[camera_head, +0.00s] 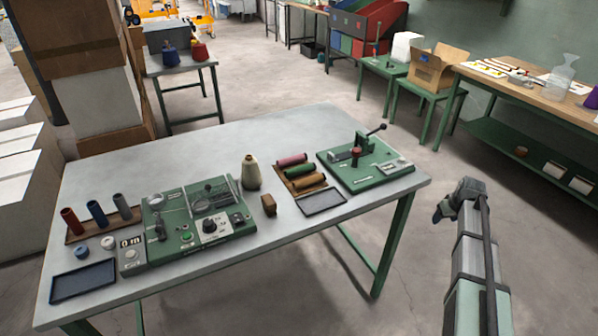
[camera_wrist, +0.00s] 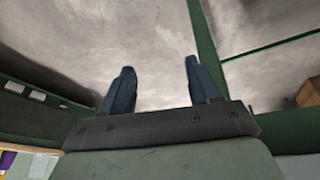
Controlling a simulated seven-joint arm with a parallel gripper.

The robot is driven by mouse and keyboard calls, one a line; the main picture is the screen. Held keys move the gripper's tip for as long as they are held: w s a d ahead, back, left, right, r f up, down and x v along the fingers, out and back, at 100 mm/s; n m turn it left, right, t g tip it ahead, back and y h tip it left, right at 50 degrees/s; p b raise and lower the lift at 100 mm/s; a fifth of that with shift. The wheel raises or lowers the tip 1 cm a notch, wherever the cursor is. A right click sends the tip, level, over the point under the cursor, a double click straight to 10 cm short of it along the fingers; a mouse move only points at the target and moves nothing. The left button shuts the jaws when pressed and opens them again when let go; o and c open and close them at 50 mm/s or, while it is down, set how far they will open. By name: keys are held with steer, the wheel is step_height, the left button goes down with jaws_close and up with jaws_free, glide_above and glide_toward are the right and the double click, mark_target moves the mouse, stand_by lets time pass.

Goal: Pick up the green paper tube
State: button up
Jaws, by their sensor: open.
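A green tube (camera_head: 299,170) lies in a brown tray on the grey table (camera_head: 236,136). A pink-red tube (camera_head: 291,160) lies behind it and an orange-brown tube (camera_head: 309,180) in front. At the table's left end, a dull grey-green tube (camera_head: 121,207) stands upright on a rack, with a blue (camera_head: 96,213) and a red (camera_head: 70,222) tube to its left. My gripper (camera_head: 442,210) is right of the table, past its edge, well apart from all the tubes. In the wrist view its two dark fingers (camera_wrist: 158,68) are spread, with only bare floor between them.
A green machine (camera_head: 200,222) with dials, a thread cone (camera_head: 251,172), a small brown block (camera_head: 268,204), a dark-rimmed tray (camera_head: 322,202) and a green lever press (camera_head: 366,165) stand on the table. A wooden bench (camera_head: 540,95) is at far right. Floor between is clear.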

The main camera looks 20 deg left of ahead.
steer(key=w+d+r+n+t, duration=0.1)
steer(key=w+r, duration=0.3)
steer(key=r, duration=0.4)
steer(key=w+d+r+n+t, duration=0.1)
steer(key=w+r, duration=0.4)
steer(key=r, duration=0.4)
steer(key=w+a+r+n, duration=0.2)
steer(key=a+r, duration=0.4)
steer(key=r, duration=0.1)
steer(key=n+g, duration=0.6)
steer(key=n, duration=1.2)
glide_toward(301, 168)
steer(key=shift+h, duration=0.3)
steer(key=f, duration=0.4)
steer(key=shift+a+f, duration=0.15)
steer(key=shift+a, duration=0.1)
steer(key=shift+a+f, duration=0.2)
steer(key=shift+f, duration=1.1)
steer(key=shift+a+f, duration=0.15)
steer(key=shift+f, duration=1.2)
jaws_close()
